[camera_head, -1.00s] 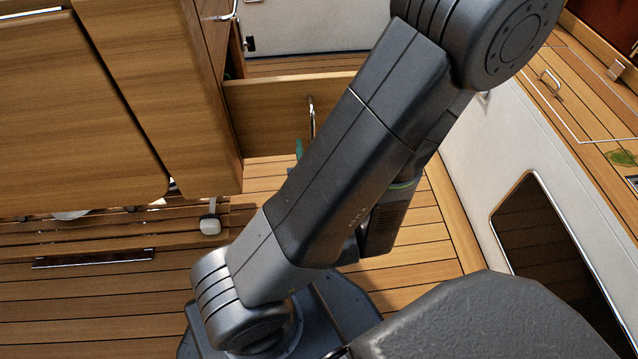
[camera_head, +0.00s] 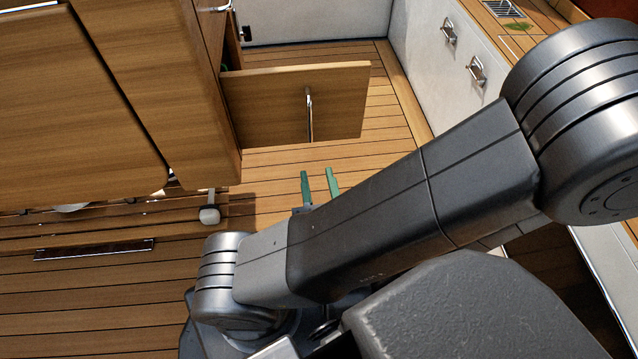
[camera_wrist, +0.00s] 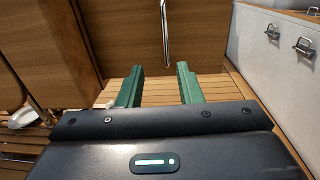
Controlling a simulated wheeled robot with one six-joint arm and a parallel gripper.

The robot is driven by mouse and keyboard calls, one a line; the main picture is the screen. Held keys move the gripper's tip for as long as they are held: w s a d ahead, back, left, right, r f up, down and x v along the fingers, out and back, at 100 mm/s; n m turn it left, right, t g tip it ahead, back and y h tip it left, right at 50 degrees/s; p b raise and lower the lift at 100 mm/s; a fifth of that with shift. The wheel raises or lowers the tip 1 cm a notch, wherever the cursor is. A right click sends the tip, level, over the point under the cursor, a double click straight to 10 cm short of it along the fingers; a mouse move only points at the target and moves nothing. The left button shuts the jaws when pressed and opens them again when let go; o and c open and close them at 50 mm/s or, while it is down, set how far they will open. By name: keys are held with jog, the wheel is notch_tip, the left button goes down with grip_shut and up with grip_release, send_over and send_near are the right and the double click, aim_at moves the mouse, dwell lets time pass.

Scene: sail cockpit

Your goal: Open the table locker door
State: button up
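The table locker door (camera_head: 270,95) is a wooden panel that stands swung out from the side of the wooden table (camera_head: 170,90), with a metal bar handle (camera_head: 309,115) on its face. My gripper (camera_head: 319,174) shows two green fingers, spread apart and empty, in front of the door and below the handle in the head view. In the wrist view, the fingers (camera_wrist: 160,72) point toward the door (camera_wrist: 200,35), and the handle (camera_wrist: 165,35) lies beyond them, between their lines. The fingers appear apart from the door. My arm hides the gripper's base in the head view.
White lockers with metal handles (camera_head: 476,70) line the right side. Wooden floor (camera_head: 385,110) is clear to the right of the door. A small pale fitting (camera_head: 209,214) sits below the table's corner.

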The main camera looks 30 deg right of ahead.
jog(key=shift+s+a, duration=0.25)
jog(key=shift+s, duration=0.25)
dwell(0.4)
jog(key=shift+b+x, duration=0.6)
jog(key=shift+x, duration=5.3)
jog(key=shift+d, duration=0.1)
jog(key=shift+s, duration=0.15)
jog(key=p, duration=0.1)
send_near(311, 121)
jog(key=shift+f+x, duration=0.2)
jog(key=shift+x, duration=1.65)
jog(key=shift+f+x, duration=0.15)
jog(key=shift+x, duration=1.7)
jog(key=shift+f+x, duration=0.2)
jog(key=shift+x, duration=1.65)
